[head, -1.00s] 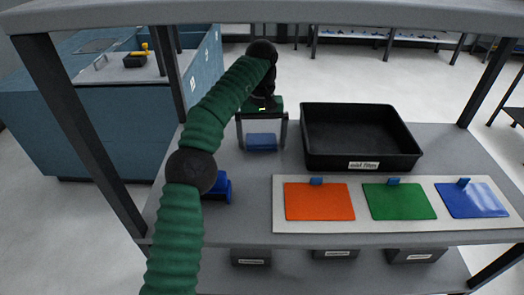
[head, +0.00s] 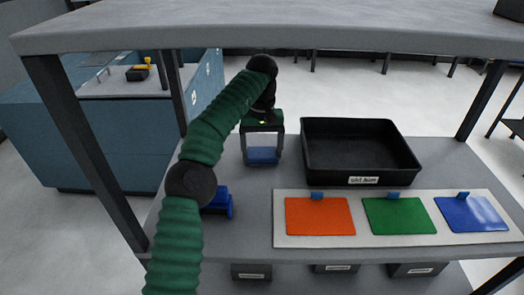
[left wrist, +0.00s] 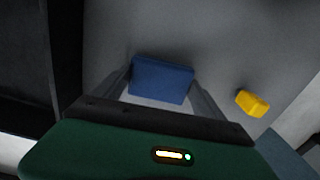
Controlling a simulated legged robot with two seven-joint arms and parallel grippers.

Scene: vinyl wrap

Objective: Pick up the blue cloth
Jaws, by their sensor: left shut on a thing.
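The blue cloth (head: 263,156) is a small folded block on the shelf surface, left of the black tray. My left gripper (head: 263,160) reaches down over it, with one finger at each side. In the left wrist view the cloth (left wrist: 162,80) spans the gap between the fingertips, and the gripper is shut on it. I cannot tell whether the cloth is clear of the surface. My right gripper is in neither view.
A black labelled tray (head: 310,165) stands just right of the gripper. A white board (head: 290,237) with orange, green and blue panels lies in front. A blue object (head: 222,203) is partly behind my left arm. A yellow object (left wrist: 252,103) shows in the left wrist view.

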